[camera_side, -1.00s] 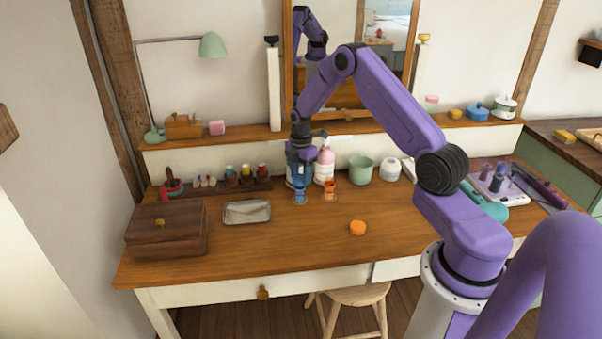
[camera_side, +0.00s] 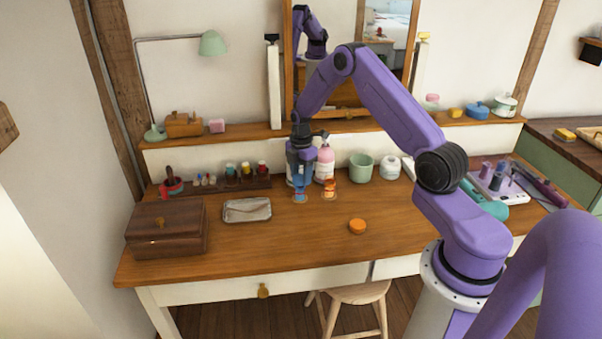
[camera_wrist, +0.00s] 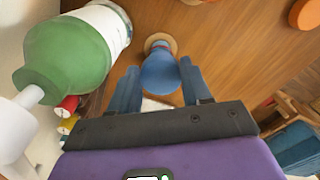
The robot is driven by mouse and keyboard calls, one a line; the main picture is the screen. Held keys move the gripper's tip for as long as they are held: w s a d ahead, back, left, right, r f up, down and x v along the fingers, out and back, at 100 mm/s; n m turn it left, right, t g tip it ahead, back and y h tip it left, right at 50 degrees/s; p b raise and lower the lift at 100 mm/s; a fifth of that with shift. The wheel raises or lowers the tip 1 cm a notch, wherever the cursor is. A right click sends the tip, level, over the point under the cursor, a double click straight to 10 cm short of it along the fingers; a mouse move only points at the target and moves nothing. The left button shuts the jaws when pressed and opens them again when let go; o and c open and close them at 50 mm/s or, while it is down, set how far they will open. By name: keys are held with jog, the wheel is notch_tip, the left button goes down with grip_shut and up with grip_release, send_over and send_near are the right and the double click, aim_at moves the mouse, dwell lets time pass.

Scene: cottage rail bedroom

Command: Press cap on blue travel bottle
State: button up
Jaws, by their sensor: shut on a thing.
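My gripper (camera_side: 300,172) points down over the back middle of the desk. In the wrist view its two blue fingers (camera_wrist: 161,86) are shut on a rounded blue cap (camera_wrist: 160,72). The blue travel bottle (camera_side: 300,195) stands upright on a small round tan base, directly under the gripper. In the wrist view the cap hides most of the bottle, and the tan base (camera_wrist: 153,38) shows just beyond it. The cap appears lined up over the bottle; whether it is fully seated cannot be told.
A pink pump bottle (camera_side: 325,164) is just behind, and a green-and-white pump bottle (camera_wrist: 70,50) is close in the wrist view. An orange disc (camera_side: 357,227) lies in front; the desk's front is mostly clear.

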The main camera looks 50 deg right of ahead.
jog(key=o, duration=1.5)
jog(key=shift+r, duration=0.1)
jog(key=shift+d+r, duration=0.1)
jog(key=shift+r, duration=2.75)
grip_shut()
